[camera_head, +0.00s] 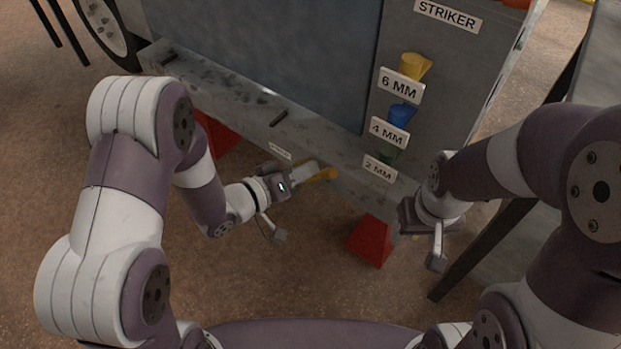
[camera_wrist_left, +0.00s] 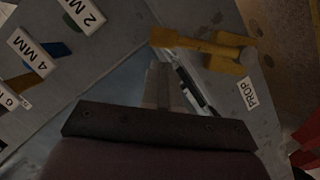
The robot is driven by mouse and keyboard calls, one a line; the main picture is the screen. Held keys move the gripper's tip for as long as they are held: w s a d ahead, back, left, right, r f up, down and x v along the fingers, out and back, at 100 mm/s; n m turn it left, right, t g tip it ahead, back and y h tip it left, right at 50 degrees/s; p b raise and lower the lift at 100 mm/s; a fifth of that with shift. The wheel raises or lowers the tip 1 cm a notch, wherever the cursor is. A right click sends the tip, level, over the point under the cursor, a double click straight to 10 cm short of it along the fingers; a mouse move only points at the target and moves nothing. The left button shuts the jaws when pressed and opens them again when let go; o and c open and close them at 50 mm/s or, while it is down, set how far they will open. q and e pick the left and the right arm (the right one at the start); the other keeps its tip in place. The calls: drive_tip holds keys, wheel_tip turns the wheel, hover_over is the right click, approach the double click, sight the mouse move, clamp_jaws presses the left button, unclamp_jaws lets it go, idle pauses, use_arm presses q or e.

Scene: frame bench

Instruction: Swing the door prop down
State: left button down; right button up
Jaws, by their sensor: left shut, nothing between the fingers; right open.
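The door prop (camera_head: 322,174) is a yellow bar on the lower grey rail of the frame. In the left wrist view the prop (camera_wrist_left: 195,42) lies across the picture above the fingertips, with a yellow stub beside it. A PROP label (camera_wrist_left: 247,93) sits near the stub. My left gripper (camera_head: 308,168) is shut and empty, its fingertips close beside the prop; I cannot tell whether they touch. The shut fingers also show in the left wrist view (camera_wrist_left: 158,72). My right gripper (camera_head: 420,232) is open and empty, low at the right of the frame.
Yellow, blue (camera_head: 399,114) and green tabs with 6 MM (camera_head: 401,86), 4 MM and 2 MM labels run down the right post. Red stands (camera_head: 371,240) are under the rail. A dark-legged table (camera_head: 480,245) is at the right. The floor in front is clear.

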use_arm(q)
drive_tip(key=shift+d+f, duration=0.5)
drive_tip(key=shift+d, duration=0.15)
